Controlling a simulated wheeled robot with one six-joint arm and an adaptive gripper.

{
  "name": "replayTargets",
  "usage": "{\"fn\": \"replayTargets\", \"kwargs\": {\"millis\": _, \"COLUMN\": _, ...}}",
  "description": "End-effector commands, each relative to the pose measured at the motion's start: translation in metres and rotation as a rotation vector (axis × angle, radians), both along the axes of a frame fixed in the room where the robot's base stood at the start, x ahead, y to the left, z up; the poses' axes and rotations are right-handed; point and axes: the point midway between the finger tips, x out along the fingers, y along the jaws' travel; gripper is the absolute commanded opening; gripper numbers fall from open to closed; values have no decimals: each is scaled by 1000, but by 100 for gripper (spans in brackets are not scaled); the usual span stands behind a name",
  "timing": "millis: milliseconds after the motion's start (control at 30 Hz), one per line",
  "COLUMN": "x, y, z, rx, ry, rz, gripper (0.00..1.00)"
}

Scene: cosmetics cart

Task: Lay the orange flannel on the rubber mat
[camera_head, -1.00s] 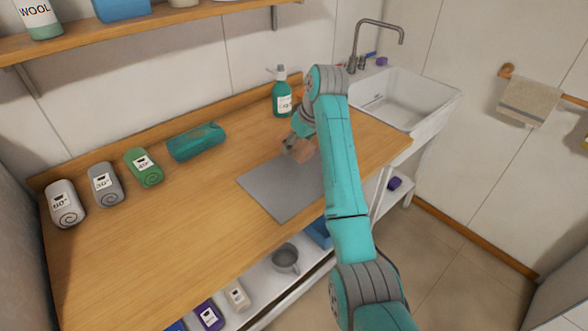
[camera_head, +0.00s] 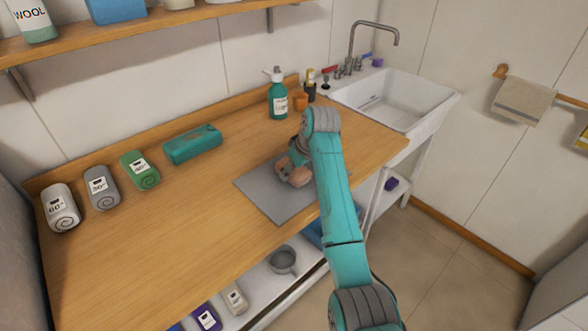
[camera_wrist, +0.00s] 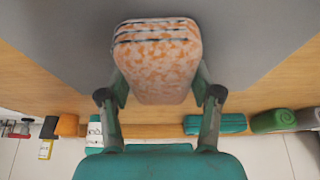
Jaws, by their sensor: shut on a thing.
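The orange flannel (camera_wrist: 158,70) is a folded, rounded block with a mottled orange and white pattern and dark fold lines at one end. My gripper (camera_wrist: 160,92) is shut on it, one finger at each side. In the head view the flannel (camera_head: 299,178) shows as a small pinkish shape at my gripper (camera_head: 291,166), partly covered by my arm. It is over the grey rubber mat (camera_head: 268,198), low above it or touching; I cannot tell which. The mat lies flat on the wooden counter, its right part hidden by my arm.
Behind the mat stand a teal pump bottle (camera_head: 278,97) and a small orange item (camera_head: 300,102). A teal case (camera_head: 193,144) and rolled towels in green (camera_head: 139,170), grey (camera_head: 101,187) and white (camera_head: 61,207) line the back left. The sink (camera_head: 395,98) is at right. The front-left counter is clear.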

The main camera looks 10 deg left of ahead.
Motion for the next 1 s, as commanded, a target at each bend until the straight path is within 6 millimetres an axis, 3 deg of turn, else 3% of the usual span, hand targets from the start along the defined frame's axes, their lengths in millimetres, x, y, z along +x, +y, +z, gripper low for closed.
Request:
{"fn": "replayTargets", "kwargs": {"millis": 33, "x": 0, "y": 0, "z": -2, "rx": -1, "ry": 1, "rz": 0, "gripper": 36}}
{"fn": "replayTargets", "kwargs": {"millis": 67, "x": 0, "y": 0, "z": -2, "rx": -1, "ry": 1, "rz": 0, "gripper": 69}}
{"fn": "replayTargets", "kwargs": {"millis": 133, "x": 0, "y": 0, "z": -2, "rx": -1, "ry": 1, "rz": 0, "gripper": 86}}
{"fn": "replayTargets", "kwargs": {"millis": 167, "x": 0, "y": 0, "z": -2, "rx": -1, "ry": 1, "rz": 0, "gripper": 89}}
{"fn": "replayTargets", "kwargs": {"millis": 567, "x": 0, "y": -1, "z": 3, "rx": 0, "ry": 0, "rz": 0, "gripper": 89}}
{"fn": "replayTargets", "kwargs": {"millis": 767, "x": -7, "y": -10, "z": 30, "rx": 1, "ry": -3, "rz": -1, "gripper": 89}}
{"fn": "replayTargets", "kwargs": {"millis": 1000, "x": -20, "y": -25, "z": 74, "rx": 1, "ry": -2, "rz": 0, "gripper": 89}}
